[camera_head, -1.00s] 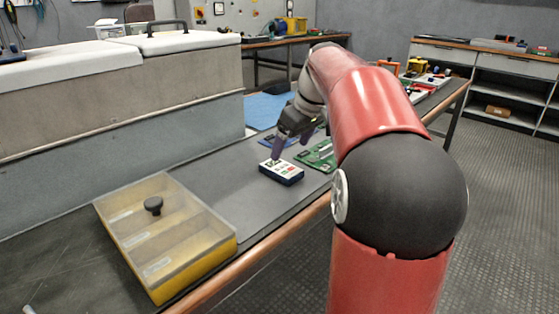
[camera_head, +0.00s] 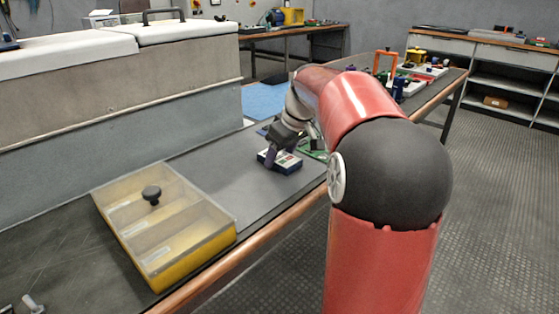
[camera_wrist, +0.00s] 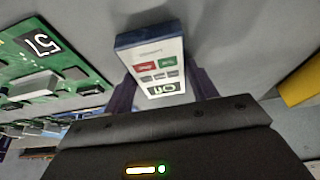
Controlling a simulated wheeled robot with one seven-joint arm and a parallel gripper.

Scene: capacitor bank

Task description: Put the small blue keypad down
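The small blue keypad (camera_head: 287,162) has a blue case and a pale face with red and green keys. In the wrist view the keypad (camera_wrist: 157,62) appears right between my gripper's two dark purple fingers (camera_wrist: 165,87), one close along each side. I cannot tell whether they press on it or leave a thin gap. In the head view my gripper (camera_head: 272,157) is low over the grey mat (camera_head: 230,180) at the keypad, with one finger in front of the keypad's left part. The keypad is at or very near the mat; contact beneath it is hidden.
A green circuit board (camera_wrist: 50,65) lies left of the keypad in the wrist view. A yellow box with a clear lid and black knob (camera_head: 165,225) stands at the near left. The mat between box and keypad is clear. A concrete-coloured bank (camera_head: 120,100) rises behind.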

